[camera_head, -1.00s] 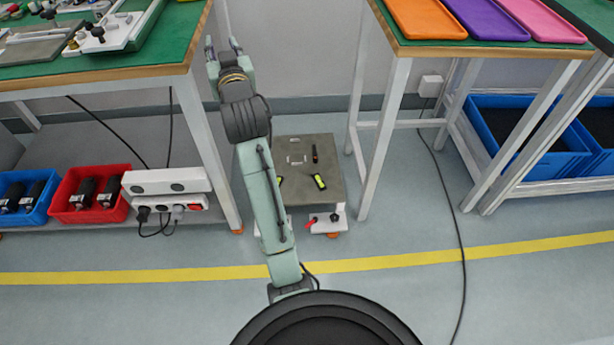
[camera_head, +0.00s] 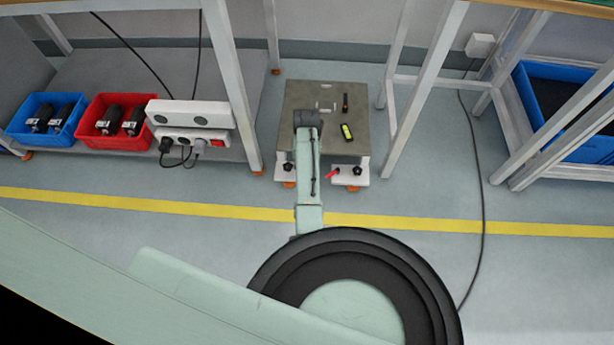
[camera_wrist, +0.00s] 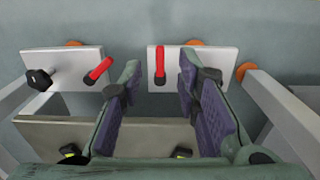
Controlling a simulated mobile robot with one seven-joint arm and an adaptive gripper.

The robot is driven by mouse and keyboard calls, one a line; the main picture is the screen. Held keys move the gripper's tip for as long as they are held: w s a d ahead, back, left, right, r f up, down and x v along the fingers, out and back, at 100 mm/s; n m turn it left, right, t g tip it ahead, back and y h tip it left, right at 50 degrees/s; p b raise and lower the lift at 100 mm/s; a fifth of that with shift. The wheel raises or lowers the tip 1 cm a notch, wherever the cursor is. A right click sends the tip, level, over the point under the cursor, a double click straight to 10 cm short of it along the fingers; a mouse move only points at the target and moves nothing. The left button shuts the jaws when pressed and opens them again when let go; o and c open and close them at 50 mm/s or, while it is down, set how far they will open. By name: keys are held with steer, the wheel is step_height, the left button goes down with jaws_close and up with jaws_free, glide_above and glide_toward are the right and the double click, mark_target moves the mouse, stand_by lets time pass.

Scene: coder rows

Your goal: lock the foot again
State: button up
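A low grey platform (camera_head: 322,100) stands on the floor and has white feet at its front edge. In the wrist view, the left foot (camera_wrist: 75,62) has a black star knob (camera_wrist: 40,79) and a slanted red lever (camera_wrist: 98,70). The other foot (camera_wrist: 200,56) has a red lever (camera_wrist: 160,65) pointing nearly straight along the picture. My gripper (camera_wrist: 158,64) is open. Its fingertips appear on either side of that straight lever, which seems to lie beyond them; nothing is held. In the head view my arm hides the gripper and part of the left foot (camera_head: 283,172).
A yellow-black item (camera_head: 347,132) and a dark stick (camera_head: 345,102) lie on the platform. White table legs (camera_head: 425,85) stand at both sides. Red (camera_head: 100,140) and blue (camera_head: 40,128) bins and a power strip (camera_head: 190,138) are at left. Open floor lies in front.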

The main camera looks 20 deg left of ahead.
step_height(320, 180, down, 7)
steer(key=shift+w+r+b, duration=0.1)
steer(key=shift+r+b, duration=0.05)
steer(key=shift+b, duration=0.5)
steer(key=shift+c, duration=0.6)
jaws_close()
